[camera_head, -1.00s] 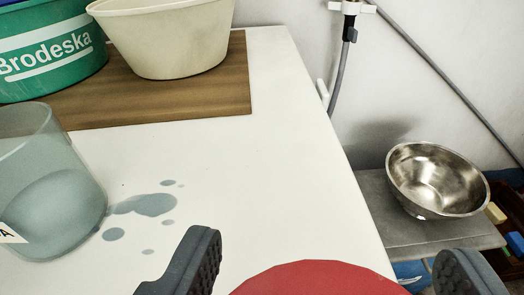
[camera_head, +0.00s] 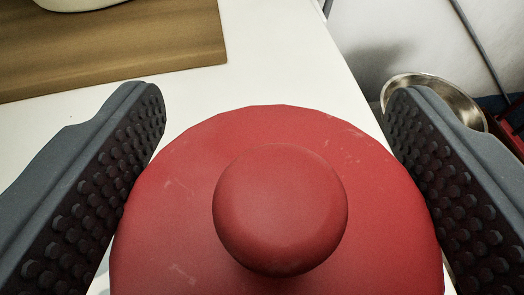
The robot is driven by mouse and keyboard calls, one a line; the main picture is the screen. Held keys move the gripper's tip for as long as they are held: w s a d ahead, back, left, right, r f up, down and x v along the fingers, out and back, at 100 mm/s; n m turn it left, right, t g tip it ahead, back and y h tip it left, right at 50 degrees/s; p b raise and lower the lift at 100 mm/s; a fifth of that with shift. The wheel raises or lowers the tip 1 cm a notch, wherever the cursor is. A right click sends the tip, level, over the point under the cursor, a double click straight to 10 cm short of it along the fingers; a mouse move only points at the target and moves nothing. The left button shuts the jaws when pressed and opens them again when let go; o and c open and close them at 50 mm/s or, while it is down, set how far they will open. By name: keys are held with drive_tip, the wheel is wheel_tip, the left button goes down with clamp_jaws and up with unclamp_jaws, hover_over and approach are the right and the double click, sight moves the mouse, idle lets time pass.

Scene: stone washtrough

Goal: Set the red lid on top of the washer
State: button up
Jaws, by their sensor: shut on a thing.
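The red lid (camera_head: 165,215) is round with a ball-shaped knob (camera_head: 280,210) and fills the lower middle of the view. My gripper (camera_head: 277,100) has one dark, studded finger on each side of the lid, shut on its rim. The lid is seen from above, with its near edge cut off by the frame. A flat white top (camera_head: 270,60) lies below and beyond it; I cannot tell whether this is the washer. I cannot tell whether the lid touches it.
A brown board (camera_head: 150,45) lies on the white top at the upper left, with a cream tub (camera_head: 80,3) on it, mostly cut off. A steel bowl (camera_head: 440,88) stands beyond the white top's right edge, partly behind the right finger. A pale wall is behind.

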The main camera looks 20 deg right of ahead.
sight(272, 209)
drive_tip(key=shift+f+b, duration=0.6)
drive_tip(key=shift+f, duration=0.9)
drive_tip(key=shift+s+f, duration=0.1)
drive_tip(key=shift+f, duration=0.45)
drive_tip(key=o, duration=1)
drive_tip(key=shift+f, duration=0.1)
drive_tip(key=shift+c, duration=0.2)
drive_tip(key=shift+f, duration=0.1)
drive_tip(key=shift+r, duration=0.5)
drive_tip(key=v, duration=0.8)
drive_tip(key=p+v, duration=0.1)
drive_tip(key=v, duration=0.3)
drive_tip(key=shift+r, duration=0.3)
